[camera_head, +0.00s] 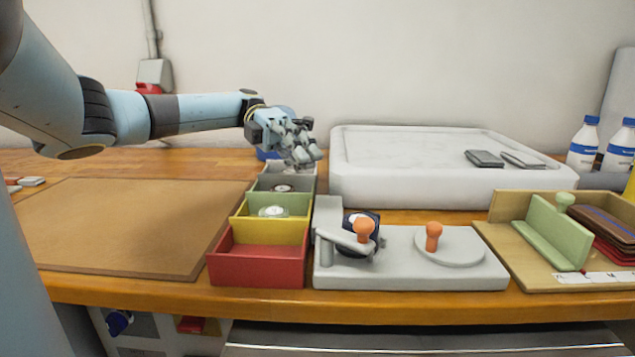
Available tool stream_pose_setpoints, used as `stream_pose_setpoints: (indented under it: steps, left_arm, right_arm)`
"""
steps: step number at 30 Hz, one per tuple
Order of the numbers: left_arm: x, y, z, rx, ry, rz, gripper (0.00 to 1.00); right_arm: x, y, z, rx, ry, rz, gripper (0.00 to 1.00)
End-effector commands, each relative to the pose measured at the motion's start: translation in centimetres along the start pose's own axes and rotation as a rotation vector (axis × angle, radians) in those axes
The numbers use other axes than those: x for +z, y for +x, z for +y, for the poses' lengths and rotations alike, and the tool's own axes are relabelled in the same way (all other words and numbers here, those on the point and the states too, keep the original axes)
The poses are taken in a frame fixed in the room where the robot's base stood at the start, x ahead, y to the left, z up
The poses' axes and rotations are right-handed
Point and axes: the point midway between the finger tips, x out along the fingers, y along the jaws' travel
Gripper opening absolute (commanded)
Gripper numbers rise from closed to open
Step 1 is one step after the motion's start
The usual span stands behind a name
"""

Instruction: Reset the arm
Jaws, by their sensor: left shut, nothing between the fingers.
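My left arm comes in from the left and reaches over the table. My left gripper (303,158) is shut and empty, just above the far end of the row of coloured bins. The right gripper does not show. A grey fixture (410,275) stands at the front of the table, with an orange-knobbed lever (364,228) on its left part and a second orange knob (433,236) on a round disc. A dark round-faced piece sits behind the lever, partly hidden by it.
A red bin (258,272) is nearest, with a yellow, a green and grey bins behind; round pieces lie in two. A brown mat (120,225) is bare at left. A white slab (450,182) holds two dark flat items. A wooden tray (510,265) and bottles (583,145) stand right.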

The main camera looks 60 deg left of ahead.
Motion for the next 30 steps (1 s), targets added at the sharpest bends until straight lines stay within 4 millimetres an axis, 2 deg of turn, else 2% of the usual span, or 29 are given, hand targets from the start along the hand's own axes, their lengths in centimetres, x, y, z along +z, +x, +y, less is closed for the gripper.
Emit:
stream_pose_setpoints:
  steps: [6,11,18,24,26,30]
  left_arm:
    - [0.1,-1.2,0.0,0.000,0.000,0.000,0.00]
    - [0.1,-1.3,-0.1,0.000,-0.001,0.001,0.00]
    - [0.1,-1.2,-0.1,0.000,-0.001,0.001,0.00]
    - [0.1,-1.2,-0.1,-0.001,0.000,0.001,0.00]
    - [0.1,-1.4,-0.6,-0.001,0.001,0.000,0.00]
    - [0.1,-2.0,-3.2,-0.001,0.007,-0.001,0.00]
  right_arm:
    - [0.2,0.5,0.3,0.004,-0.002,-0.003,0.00]
    - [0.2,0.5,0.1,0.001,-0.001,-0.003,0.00]
    - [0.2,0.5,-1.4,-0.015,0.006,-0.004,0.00]
    - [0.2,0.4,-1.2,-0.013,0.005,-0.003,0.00]
    - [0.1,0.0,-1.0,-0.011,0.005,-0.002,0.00]
    - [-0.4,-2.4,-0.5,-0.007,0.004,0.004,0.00]
